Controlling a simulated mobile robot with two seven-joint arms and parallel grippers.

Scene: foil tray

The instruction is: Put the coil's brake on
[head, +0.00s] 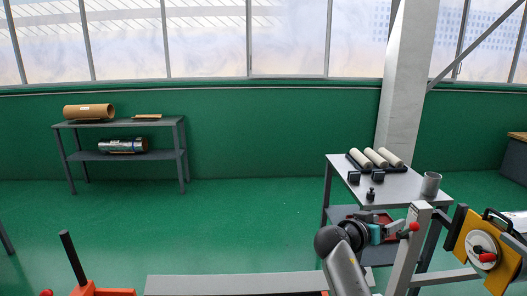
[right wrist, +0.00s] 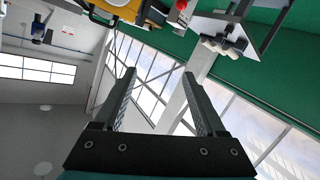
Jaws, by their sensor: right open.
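A grey upright post (head: 407,250) at the right carries a red knob (head: 414,226) near its top; a red part also shows at the top of the right wrist view (right wrist: 181,5). Right of the post is a yellow plate (head: 470,233) with a pale round disc (head: 483,249) and a red handle (head: 487,257). I cannot tell which red part is the brake. The coil is not clearly visible. My right gripper (head: 397,230) is just left of the red knob; contact cannot be told. In the right wrist view its fingers (right wrist: 159,78) are apart with nothing between them. My left gripper is out of view.
A table (head: 412,190) with pale rollers (head: 375,158) and a grey cup (head: 431,184) stands behind the post. A shelf (head: 118,155) with a brown roll (head: 89,111) and a silver roll (head: 123,146) is at far left. The green floor between is clear.

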